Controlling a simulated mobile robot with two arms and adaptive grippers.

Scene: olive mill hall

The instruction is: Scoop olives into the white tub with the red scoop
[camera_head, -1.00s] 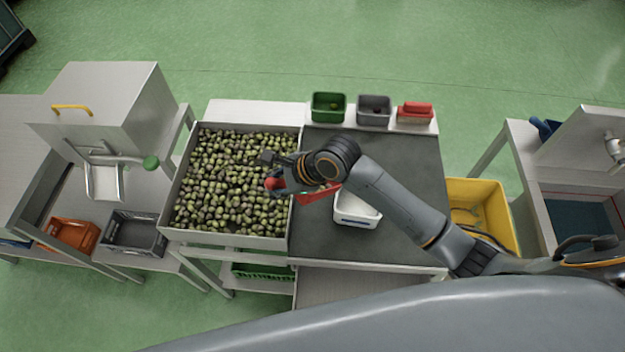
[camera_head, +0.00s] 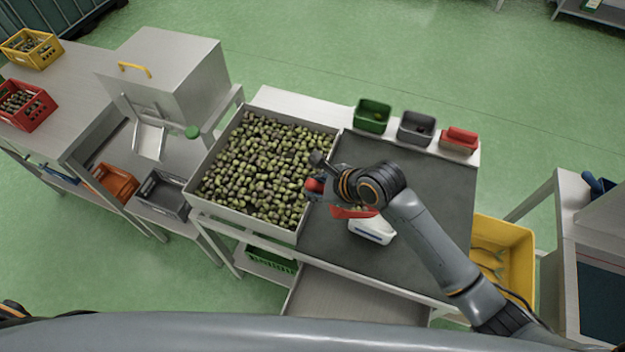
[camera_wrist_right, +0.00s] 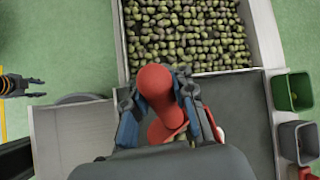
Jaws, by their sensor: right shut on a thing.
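My right gripper (camera_head: 318,188) is shut on the handle of the red scoop (camera_head: 352,213). It is above the dark worktop, near the right edge of the olive bin. The scoop's bowl is just left of the white tub (camera_head: 372,236) and overlaps its upper edge in the head view; its height above the tub is unclear. The right wrist view shows the red handle (camera_wrist_right: 156,88) between the fingers; the bowl is partly hidden. Olives (camera_head: 262,168) fill the wide metal bin. My left gripper (camera_wrist_right: 25,87) shows open at the wrist view's left edge, seemingly empty.
Green (camera_head: 372,116), grey (camera_head: 416,129) and red (camera_head: 459,141) containers stand along the worktop's back ledge. A yellow bin (camera_head: 503,258) is to the right of the table. The dark worktop (camera_head: 435,190) is otherwise clear.

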